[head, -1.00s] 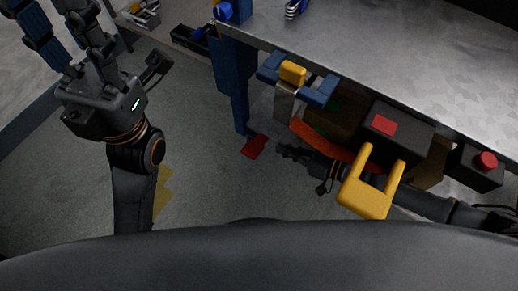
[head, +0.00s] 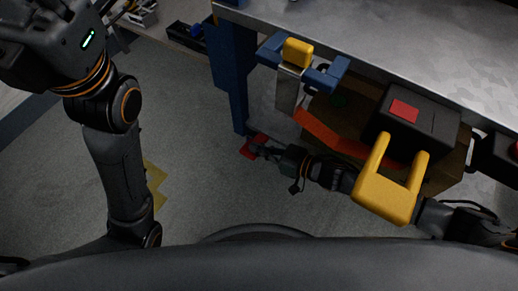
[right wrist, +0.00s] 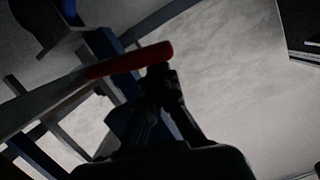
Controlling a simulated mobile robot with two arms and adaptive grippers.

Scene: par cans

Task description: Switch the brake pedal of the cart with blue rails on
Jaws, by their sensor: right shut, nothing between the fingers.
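The red brake pedal (head: 248,149) is low beside the blue leg of the cart with blue rails (head: 232,75), near the floor. In the right wrist view it is a red bar (right wrist: 128,60), tilted up to the right. My right gripper (head: 262,151) is shut and empty. Its fingertips (right wrist: 160,72) overlap the pedal's right end in both views; I cannot tell whether they touch it. They hide part of the pedal in the head view.
A yellow fork-shaped part (head: 388,200) and a black box with a red patch (head: 425,120) are close above my right arm. A blue bracket with a yellow top (head: 297,52) juts from the table edge. A brown box (head: 445,165) sits below. Floor at the left is open.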

